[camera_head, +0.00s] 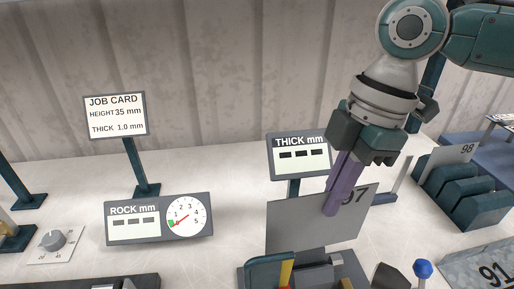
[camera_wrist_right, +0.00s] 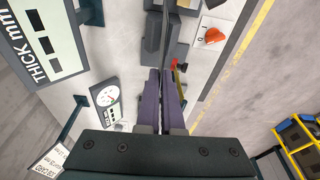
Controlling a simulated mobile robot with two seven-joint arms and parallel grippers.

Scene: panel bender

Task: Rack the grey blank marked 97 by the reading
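The grey blank marked 97 (camera_head: 300,225) stands upright in the head view, above or in a dark fixture (camera_head: 318,272); I cannot tell whether it touches it. My right gripper (camera_head: 331,209) is at its upper right part, fingers pointing down and covering part of the number. In the right wrist view the purple fingers (camera_wrist_right: 168,72) are together on the thin edge of the blank. The THICK mm display (camera_head: 302,155) behind it shows dashes. The job card (camera_head: 116,115) reads height 35 mm, thick 1.0 mm. My left gripper is not in view.
A dark slotted rack (camera_head: 470,205) at the right holds a blank marked 98 (camera_head: 450,158). A plate marked 91 (camera_head: 485,268) lies at lower right. A blue-knobbed lever (camera_head: 423,268) stands near the fixture. The ROCK mm display (camera_head: 133,224) with its dial is left.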

